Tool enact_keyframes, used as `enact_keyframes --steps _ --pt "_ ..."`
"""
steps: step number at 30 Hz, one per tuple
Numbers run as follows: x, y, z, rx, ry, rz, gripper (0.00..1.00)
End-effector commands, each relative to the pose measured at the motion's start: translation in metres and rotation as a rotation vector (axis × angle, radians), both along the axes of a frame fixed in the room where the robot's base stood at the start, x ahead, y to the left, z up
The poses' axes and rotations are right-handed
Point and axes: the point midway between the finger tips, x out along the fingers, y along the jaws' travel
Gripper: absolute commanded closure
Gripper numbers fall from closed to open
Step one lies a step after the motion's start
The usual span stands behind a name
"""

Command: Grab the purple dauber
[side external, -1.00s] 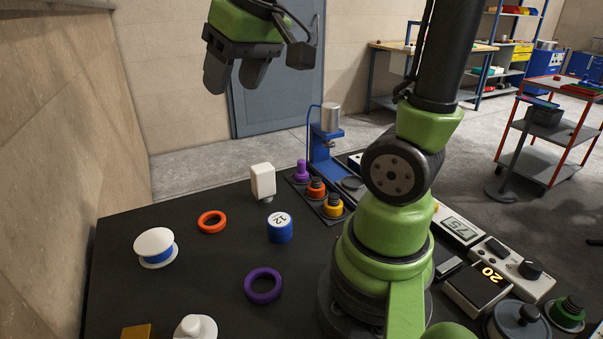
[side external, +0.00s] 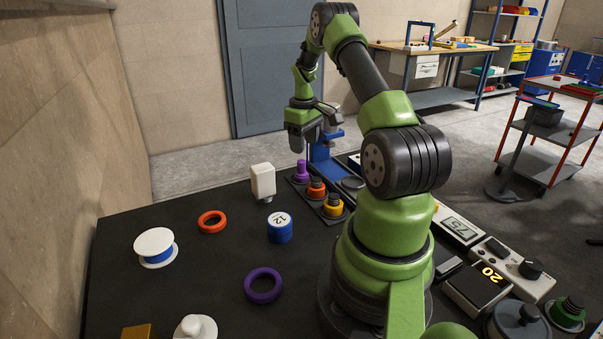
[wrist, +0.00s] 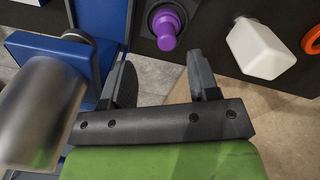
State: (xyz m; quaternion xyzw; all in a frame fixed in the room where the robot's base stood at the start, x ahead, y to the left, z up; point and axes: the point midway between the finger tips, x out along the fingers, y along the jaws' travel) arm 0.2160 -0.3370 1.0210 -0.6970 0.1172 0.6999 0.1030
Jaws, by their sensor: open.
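My gripper (side external: 306,148) is above and behind the rack, close to the blue press. In the wrist view my gripper (wrist: 163,68) has its two fingers apart with nothing between them.
The blue press (side external: 325,155) stands right beside my gripper, and its metal cylinder (wrist: 38,110) fills the left of the wrist view.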

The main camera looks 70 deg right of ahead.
Motion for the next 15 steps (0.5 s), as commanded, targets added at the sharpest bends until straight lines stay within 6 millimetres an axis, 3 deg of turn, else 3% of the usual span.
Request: enact_keyframes --steps 8,15 --pt "0.001 0.002 -0.028 0.002 0.0 0.0 0.45" --pt "0.005 0.007 -0.063 0.002 0.0 0.0 0.45"
